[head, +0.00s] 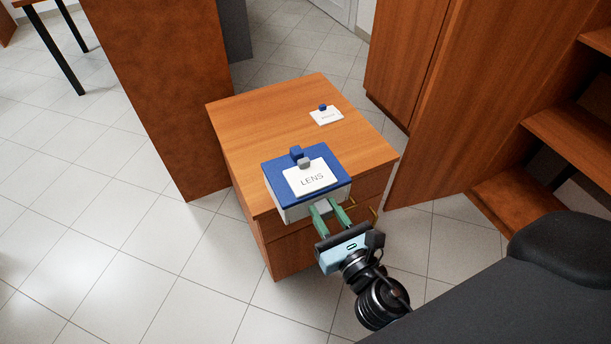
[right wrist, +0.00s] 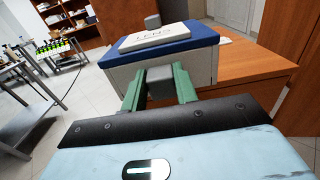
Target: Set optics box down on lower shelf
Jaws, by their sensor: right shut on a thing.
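The optics box (head: 277,171) has a blue lid, a pale body and a white LENS label. In the head view it is over the near edge of a wooden drawer cabinet; I cannot tell whether it touches the top. My right gripper (head: 329,212) is shut on the grey handle on its near side, which also shows between the green fingers in the right wrist view (right wrist: 160,86). An open wooden shelf unit stands at the right, with a lower shelf (head: 512,203) and a higher shelf (head: 575,135). My left gripper is not in view.
The drawer cabinet (head: 240,120) carries a small white card (head: 327,117) with a blue knob. A tall wooden panel (head: 160,80) stands left of it, and a tall wooden cabinet (head: 405,50) stands behind right. Tiled floor (head: 90,240) is clear at the left.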

